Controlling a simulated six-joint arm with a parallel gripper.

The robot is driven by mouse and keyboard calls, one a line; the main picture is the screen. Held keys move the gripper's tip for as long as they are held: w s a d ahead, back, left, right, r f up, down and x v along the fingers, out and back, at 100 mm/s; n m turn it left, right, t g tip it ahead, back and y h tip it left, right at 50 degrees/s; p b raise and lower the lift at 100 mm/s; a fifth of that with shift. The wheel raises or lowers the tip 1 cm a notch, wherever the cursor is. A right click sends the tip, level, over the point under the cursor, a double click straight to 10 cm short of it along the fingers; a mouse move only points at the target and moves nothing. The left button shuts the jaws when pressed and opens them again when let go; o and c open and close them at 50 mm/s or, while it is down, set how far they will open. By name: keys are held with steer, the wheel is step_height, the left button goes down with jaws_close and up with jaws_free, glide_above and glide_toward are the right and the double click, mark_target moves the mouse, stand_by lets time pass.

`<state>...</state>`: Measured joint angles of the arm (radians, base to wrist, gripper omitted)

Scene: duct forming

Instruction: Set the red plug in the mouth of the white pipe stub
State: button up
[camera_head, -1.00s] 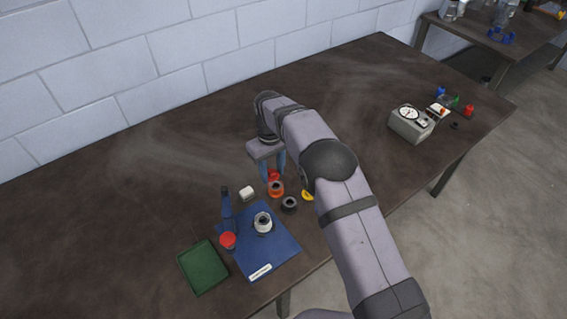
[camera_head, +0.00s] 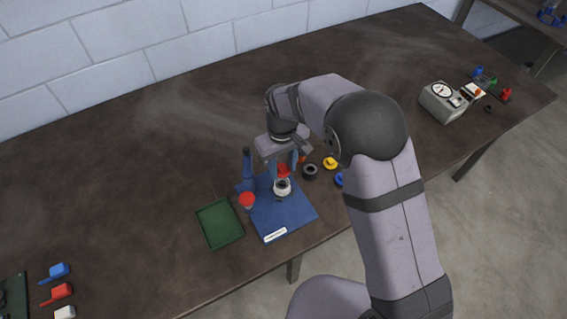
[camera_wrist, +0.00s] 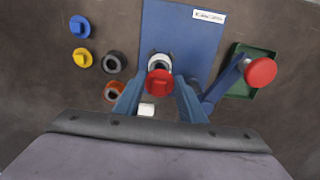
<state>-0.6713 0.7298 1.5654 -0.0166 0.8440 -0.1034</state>
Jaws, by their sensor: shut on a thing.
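My gripper (camera_head: 282,168) is shut on the red plug (camera_wrist: 160,84), which sits between its two blue fingers; the plug also shows in the head view (camera_head: 283,172). The white pipe stub (camera_head: 283,189) stands upright on the blue board (camera_head: 292,217). In the wrist view the plug covers the near part of the stub (camera_wrist: 158,57). In the head view the plug is right above the stub's mouth. I cannot tell whether they touch.
A red knob (camera_head: 247,199) and a blue post (camera_head: 247,165) stand at the board's left side, close to my gripper. A green tray (camera_head: 220,223) lies left of the board. Black (camera_wrist: 114,62) and orange (camera_wrist: 115,91) rings lie close by, with yellow (camera_wrist: 82,60) and blue (camera_wrist: 79,27) plugs.

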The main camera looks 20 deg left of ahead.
steer(key=shift+f, duration=0.2)
steer(key=shift+f+b, duration=1.9)
steer(key=shift+f, duration=0.55)
steer(key=o, duration=1.1)
steer(key=shift+r+p, duration=0.15)
steer(key=shift+p, duration=0.15)
steer(key=shift+r+p, duration=2.6)
steer(key=shift+r, duration=0.8)
